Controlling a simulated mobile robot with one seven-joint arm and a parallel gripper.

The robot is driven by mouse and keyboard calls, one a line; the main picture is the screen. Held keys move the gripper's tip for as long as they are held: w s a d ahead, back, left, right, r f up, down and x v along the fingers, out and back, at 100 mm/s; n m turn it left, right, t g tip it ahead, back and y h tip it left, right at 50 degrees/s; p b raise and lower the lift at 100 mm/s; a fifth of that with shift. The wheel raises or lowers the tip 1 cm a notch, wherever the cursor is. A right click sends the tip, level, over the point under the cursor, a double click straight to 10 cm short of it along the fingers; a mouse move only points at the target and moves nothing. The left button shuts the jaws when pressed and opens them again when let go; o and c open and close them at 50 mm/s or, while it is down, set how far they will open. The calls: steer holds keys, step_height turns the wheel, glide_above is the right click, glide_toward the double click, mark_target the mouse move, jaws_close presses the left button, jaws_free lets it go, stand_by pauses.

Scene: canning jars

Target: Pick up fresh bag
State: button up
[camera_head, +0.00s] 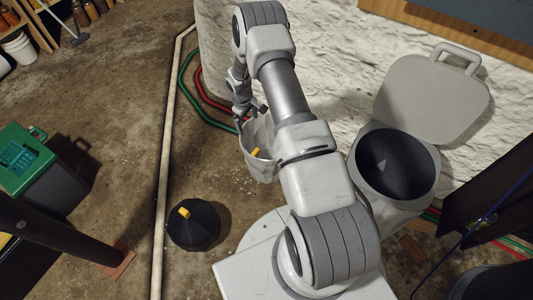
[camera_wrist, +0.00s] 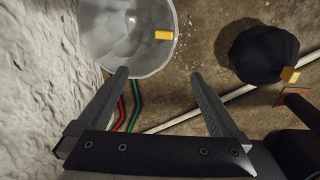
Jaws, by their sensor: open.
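A pale grey, open-topped bag (camera_head: 263,168) with a yellow tag stands on the floor by the white wall, partly behind my arm. In the wrist view the bag (camera_wrist: 112,42) shows its rim and faceted inside just past my fingertips. A dark, closed bag (camera_head: 193,228) with a yellow tag sits apart on the floor; it also shows in the wrist view (camera_wrist: 258,52). Which one is the fresh bag is not marked. My gripper (camera_wrist: 159,75) is open, with nothing between its fingers. In the head view my gripper (camera_head: 246,113) is small, above the pale bag.
An open bin (camera_head: 420,195) with a dark inside and raised lid (camera_head: 432,97) stands at right. Red and green hoses (camera_head: 190,90) and a white pipe (camera_head: 168,150) run along the floor. A green-topped box (camera_head: 22,160) stands left. Floor around the dark bag is mostly clear.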

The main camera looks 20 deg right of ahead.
steer(key=b, duration=0.5)
glide_toward(255, 151)
step_height(255, 151, down, 5)
steer(key=shift+w+f, duration=0.1)
steer(key=shift+w, duration=0.05)
steer(key=f, duration=0.2)
steer(key=f+b, duration=0.1)
steer(key=d+f+b, duration=0.1)
steer(key=f, duration=0.1)
steer(key=shift+w+f, duration=0.1)
steer(key=shift+f, duration=0.2)
jaws_close()
